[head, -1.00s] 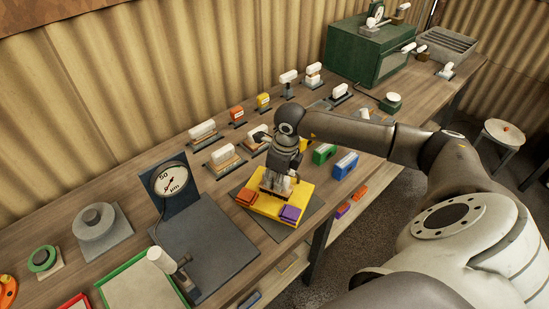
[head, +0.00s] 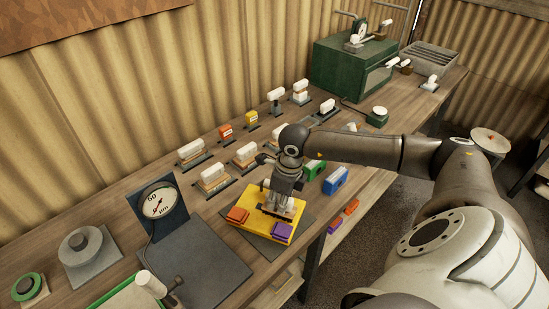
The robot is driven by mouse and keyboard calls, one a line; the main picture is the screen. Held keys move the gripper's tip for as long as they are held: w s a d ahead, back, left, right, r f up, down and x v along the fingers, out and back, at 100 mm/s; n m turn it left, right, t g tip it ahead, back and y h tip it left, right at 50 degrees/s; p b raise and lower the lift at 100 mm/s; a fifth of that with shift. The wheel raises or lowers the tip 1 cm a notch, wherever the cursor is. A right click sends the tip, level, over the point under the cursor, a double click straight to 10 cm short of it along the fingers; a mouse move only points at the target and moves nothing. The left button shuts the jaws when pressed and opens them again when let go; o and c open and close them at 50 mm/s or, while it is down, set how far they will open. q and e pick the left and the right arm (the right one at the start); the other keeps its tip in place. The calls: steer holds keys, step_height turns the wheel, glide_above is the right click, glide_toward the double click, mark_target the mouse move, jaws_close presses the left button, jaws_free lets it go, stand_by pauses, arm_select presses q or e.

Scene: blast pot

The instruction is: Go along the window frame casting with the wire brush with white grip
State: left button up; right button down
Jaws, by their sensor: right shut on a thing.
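My right gripper (head: 279,203) is shut and points down over a yellow holder (head: 256,227). It grips a tool with a pale grip and a dark lower edge, low over the holder; this looks like the wire brush with white grip (head: 279,210). The fingers hide most of it. The holder has an orange block (head: 237,215) at its left and a purple block (head: 282,230) at its front right. I cannot clearly make out the window frame casting; the gripper and brush cover the middle of the holder. My left gripper is not in view.
White-topped tools (head: 194,149) stand in rows behind the holder. Green (head: 313,168) and blue (head: 335,180) blocks are close on the right. A green cabinet (head: 350,75) stands at the back.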

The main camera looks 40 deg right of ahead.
steer(key=shift+s+d, duration=0.1)
steer(key=shift+s, duration=0.1)
steer(key=shift+s+d, duration=0.15)
steer(key=shift+s, duration=0.3)
steer(key=shift+r, duration=0.1)
stand_by(0.3)
steer(key=shift+r+p, duration=1.55)
steer(key=shift+r, duration=1.9)
steer(key=shift+f, duration=0.25)
step_height(320, 180, down, 5)
steer(key=b, duration=0.5)
